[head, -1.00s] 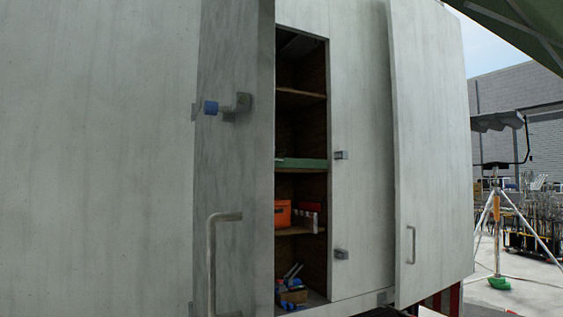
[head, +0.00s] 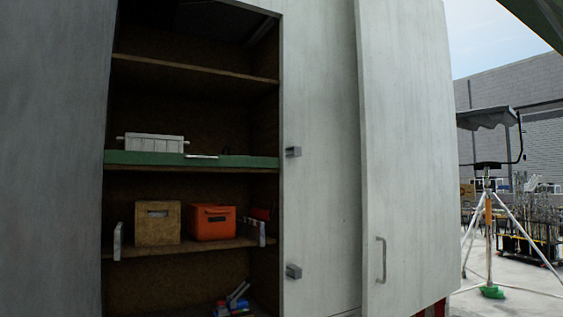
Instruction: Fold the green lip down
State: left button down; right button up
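The green lip (head: 230,161) runs along the front edge of a middle shelf in the open truck compartment, in the head view. It appears as a narrow green strip across the full width of the opening. A light grey box with side handles (head: 155,143) stands just behind it, and a small pale bar (head: 201,156) shows at the strip's upper edge. Neither of my grippers is in the head view.
The shelf below holds a tan box (head: 158,223), an orange box (head: 212,222) and metal brackets (head: 117,241). Blue and red items (head: 232,302) lie at the bottom. A door with a handle (head: 405,150) stands at right. A tripod stand (head: 489,225) is outside at far right.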

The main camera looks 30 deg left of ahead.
aim_at(110, 156)
jog(key=i+l+u, duration=0.15)
jog(key=i, duration=0.3)
jog(key=i+l+u, duration=0.1)
jog(key=i, duration=0.35)
